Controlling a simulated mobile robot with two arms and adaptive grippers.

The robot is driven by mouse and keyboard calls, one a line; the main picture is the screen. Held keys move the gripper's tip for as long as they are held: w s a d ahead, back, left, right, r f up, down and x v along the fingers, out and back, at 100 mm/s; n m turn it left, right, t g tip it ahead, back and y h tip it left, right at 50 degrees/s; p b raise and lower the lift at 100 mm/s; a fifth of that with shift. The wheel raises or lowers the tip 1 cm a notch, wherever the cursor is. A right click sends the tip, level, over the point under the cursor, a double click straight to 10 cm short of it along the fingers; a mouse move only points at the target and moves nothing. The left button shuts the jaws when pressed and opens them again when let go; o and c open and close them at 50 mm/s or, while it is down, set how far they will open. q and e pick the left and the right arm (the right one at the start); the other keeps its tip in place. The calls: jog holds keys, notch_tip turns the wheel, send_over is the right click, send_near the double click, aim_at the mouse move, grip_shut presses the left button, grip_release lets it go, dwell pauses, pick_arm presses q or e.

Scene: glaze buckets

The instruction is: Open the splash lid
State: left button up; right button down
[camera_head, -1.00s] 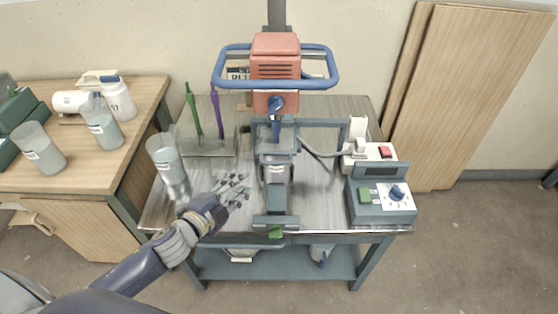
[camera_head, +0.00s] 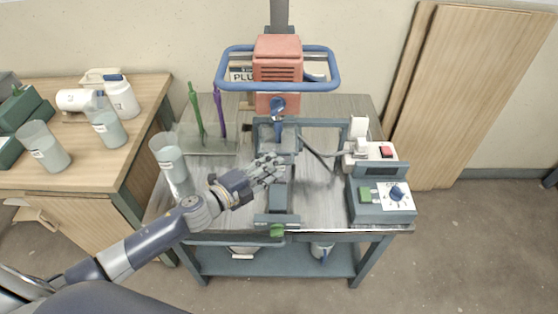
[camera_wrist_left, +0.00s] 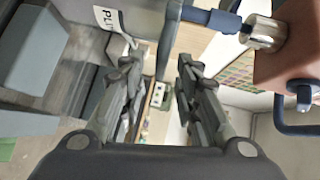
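A mixer stands on the metal-topped table, with an orange motor head (camera_head: 277,60) and a grey-blue part (camera_head: 278,138) under it that may carry the splash lid; I cannot tell the lid's exact outline. My left gripper (camera_head: 268,168) is just in front of this part, over the mixer's middle, hiding what lies behind it. In the left wrist view the two fingers (camera_wrist_left: 160,85) are apart, with the thin edge of a grey panel (camera_wrist_left: 169,40) showing between and beyond them. Contact cannot be told. My right gripper is not in view.
A blue ring handle (camera_head: 335,70) surrounds the motor. A control box (camera_head: 380,215) with a dial and a power strip (camera_head: 375,165) stand right. A translucent beaker (camera_head: 168,155) and a rack with green (camera_head: 196,110) and purple (camera_head: 219,110) tools stand left. A cable crosses right of the mixer.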

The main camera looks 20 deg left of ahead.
pick_arm(q)
jog(key=shift+x, duration=1.7)
jog(key=shift+c, duration=0.6)
grip_shut()
jog(key=w+d+p, duration=0.1)
jog(key=w+d, duration=0.2)
jog(key=d, duration=0.8)
jog(key=shift+d+f, duration=0.35)
jog(key=shift+s, duration=0.1)
jog(key=shift+o, duration=0.6)
grip_release()
jog(key=shift+r, duration=0.1)
jog(key=shift+r, duration=0.2)
